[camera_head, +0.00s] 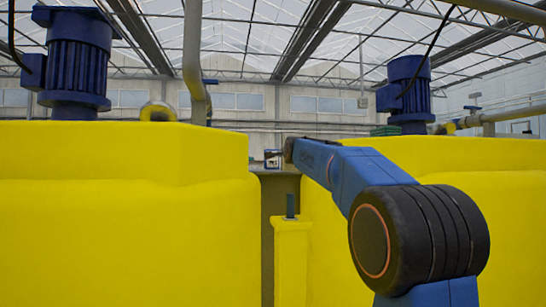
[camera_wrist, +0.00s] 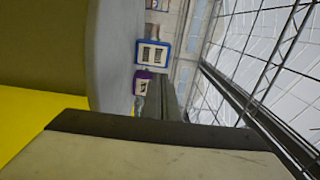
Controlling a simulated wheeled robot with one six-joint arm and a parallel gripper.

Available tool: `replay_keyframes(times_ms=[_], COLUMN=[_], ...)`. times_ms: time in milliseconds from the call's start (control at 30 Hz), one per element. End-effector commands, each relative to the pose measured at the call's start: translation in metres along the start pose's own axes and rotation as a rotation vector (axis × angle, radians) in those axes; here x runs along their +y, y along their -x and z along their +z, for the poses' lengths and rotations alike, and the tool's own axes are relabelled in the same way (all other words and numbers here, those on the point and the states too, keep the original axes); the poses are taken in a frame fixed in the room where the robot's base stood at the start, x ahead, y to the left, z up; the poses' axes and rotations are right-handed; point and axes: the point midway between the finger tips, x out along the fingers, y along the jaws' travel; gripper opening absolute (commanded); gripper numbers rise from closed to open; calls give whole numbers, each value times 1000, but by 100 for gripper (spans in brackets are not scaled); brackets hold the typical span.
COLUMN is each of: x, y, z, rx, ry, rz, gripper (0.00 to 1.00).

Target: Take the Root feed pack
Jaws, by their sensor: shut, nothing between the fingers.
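A blue-framed pack with a pale front (camera_wrist: 152,54) and a purple pack with a pale label (camera_wrist: 144,83) show close together in the wrist view, which is turned on its side. Their print is too small to read, so I cannot tell which is the Root feed pack. A small pale item with a dark edge (camera_head: 272,158) shows at the gap between the yellow tanks in the head view. My gripper (camera_head: 287,150) is small and dark at the far end of my blue arm, beside that item. It is shut and holds nothing; its fingertips are not clear.
Large yellow tanks stand at left (camera_head: 120,220) and right (camera_head: 420,155), with a narrow gap between. A yellow post (camera_head: 292,260) stands in the gap. Blue motors (camera_head: 78,62) (camera_head: 408,88) and pipes (camera_head: 193,50) rise above the tanks.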

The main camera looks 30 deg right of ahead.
Motion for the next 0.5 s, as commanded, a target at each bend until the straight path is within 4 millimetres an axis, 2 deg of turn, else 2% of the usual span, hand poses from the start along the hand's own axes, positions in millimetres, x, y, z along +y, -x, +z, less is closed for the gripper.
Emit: replay_keyframes(times_ms=[233, 500], x=[0, 0], y=[-13, -52], z=[0, 0], rx=[0, 0], ry=[0, 0], rz=[1, 0], gripper=[0, 0])
